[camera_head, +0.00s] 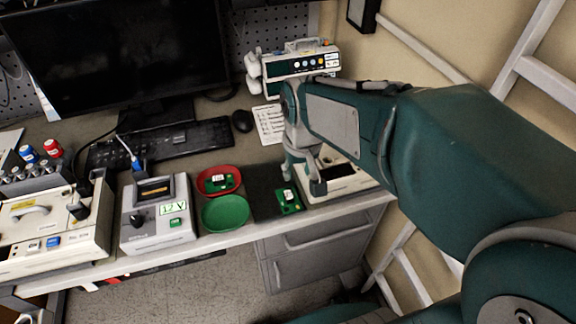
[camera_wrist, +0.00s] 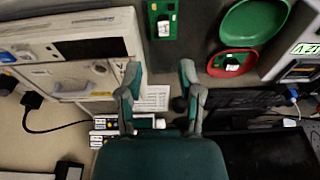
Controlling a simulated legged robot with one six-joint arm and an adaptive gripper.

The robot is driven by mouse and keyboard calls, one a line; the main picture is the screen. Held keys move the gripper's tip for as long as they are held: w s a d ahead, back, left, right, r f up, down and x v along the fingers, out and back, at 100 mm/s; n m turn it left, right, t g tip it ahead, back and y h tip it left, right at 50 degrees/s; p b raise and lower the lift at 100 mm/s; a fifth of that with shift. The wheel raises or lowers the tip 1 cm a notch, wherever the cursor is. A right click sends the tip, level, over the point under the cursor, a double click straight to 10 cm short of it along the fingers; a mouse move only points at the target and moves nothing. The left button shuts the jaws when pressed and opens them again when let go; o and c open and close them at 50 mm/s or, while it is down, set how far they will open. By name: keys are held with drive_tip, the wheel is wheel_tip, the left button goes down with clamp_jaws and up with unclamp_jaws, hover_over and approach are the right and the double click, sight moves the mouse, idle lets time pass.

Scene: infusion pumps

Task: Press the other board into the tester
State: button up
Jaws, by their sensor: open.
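A green circuit board (camera_head: 289,201) with a white label lies on the dark mat near the table's front edge; it also shows at the top of the wrist view (camera_wrist: 162,20). Another green board (camera_head: 218,182) lies in the red dish (camera_head: 239,180), also seen in the wrist view (camera_wrist: 231,62). A grey box with a dark slot, a black knob and a green "12V" display, apparently the tester (camera_head: 140,238), stands left of the dishes. I cannot tell what is in its slot. My gripper (camera_wrist: 160,82) is open and empty, above the table behind the mat board.
An empty green dish (camera_head: 225,213) sits in front of the red one. A beige device (camera_head: 345,185) stands right of the mat, partly hidden by my arm. Stacked pumps (camera_head: 300,65), a mouse (camera_head: 242,121) and a keyboard (camera_head: 160,142) are behind. The dark mat (camera_head: 262,184) is mostly clear.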

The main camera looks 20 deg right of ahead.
drive_tip(key=g, duration=0.2)
hover_over(288, 194)
wheel_tip(288, 194, down, 6)
drive_tip(key=shift+a+r, duration=0.1)
drive_tip(key=shift+f, duration=3.7)
clamp_jaws()
drive_tip(key=shift+r, duration=0.1)
drive_tip(key=shift+r, duration=2.45)
